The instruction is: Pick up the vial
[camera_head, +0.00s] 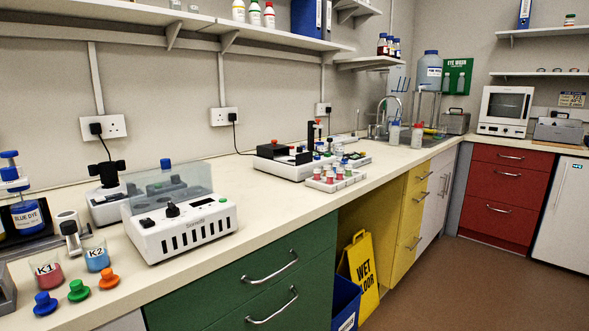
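A white rack (342,184) on the bench holds several small vials (330,176) with red or pink and white parts. They are small at this distance. A blue cap (166,164) shows behind the clear shield of a white machine (182,228); I cannot tell whether it tops a vial. Two clear cups stand at the near left: K1 (47,275) with red liquid and K2 (97,259) with blue liquid. No single vial is clearly marked out. My gripper is not in this view.
Blue (45,304), green (78,291) and orange (108,279) knob-like pieces sit by the cups. A bottle marked blue dye (27,216) stands at far left. Bare bench (255,196) lies between the white machines. A yellow floor sign (361,272) stands below the bench.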

